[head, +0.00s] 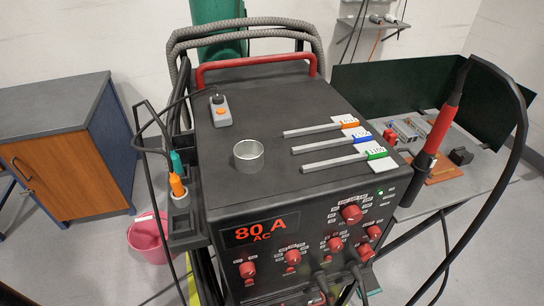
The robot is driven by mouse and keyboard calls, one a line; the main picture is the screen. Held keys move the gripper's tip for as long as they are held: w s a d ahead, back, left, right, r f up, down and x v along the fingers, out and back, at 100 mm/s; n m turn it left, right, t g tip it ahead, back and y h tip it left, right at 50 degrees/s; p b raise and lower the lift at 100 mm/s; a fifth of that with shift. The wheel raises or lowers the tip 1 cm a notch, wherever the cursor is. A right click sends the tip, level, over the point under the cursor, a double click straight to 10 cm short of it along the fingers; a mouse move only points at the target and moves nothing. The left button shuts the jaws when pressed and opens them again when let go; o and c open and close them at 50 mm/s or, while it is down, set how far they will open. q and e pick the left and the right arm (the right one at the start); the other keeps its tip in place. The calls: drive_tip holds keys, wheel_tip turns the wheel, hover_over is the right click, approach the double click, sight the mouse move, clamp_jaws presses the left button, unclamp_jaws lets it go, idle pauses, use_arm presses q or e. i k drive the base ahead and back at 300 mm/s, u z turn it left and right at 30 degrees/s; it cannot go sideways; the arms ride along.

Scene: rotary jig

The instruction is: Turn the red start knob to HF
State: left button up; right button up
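A dark welding machine (290,201) stands in the middle of the head view. Its sloping front panel carries several red knobs: a left one (248,269), a middle one (292,256), another to its right (335,243), a larger upper one (351,213), and two at the right edge, upper (373,232) and lower (365,251). The printed labels are too small to read, so I cannot tell which knob is the start knob or where HF is. Neither gripper shows.
A metal cup (249,156), a grey remote (220,111) and several rods with coloured tips lie on top. Cables hang from the lower front panel. A torch (441,125) stands upright at the right, its cable looping outward. A pink bucket (148,236) sits on the floor left.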

sight(374, 232)
drive_tip(key=u, duration=2.6)
drive_tip(key=k, duration=2.25)
drive_tip(key=z, duration=2.65)
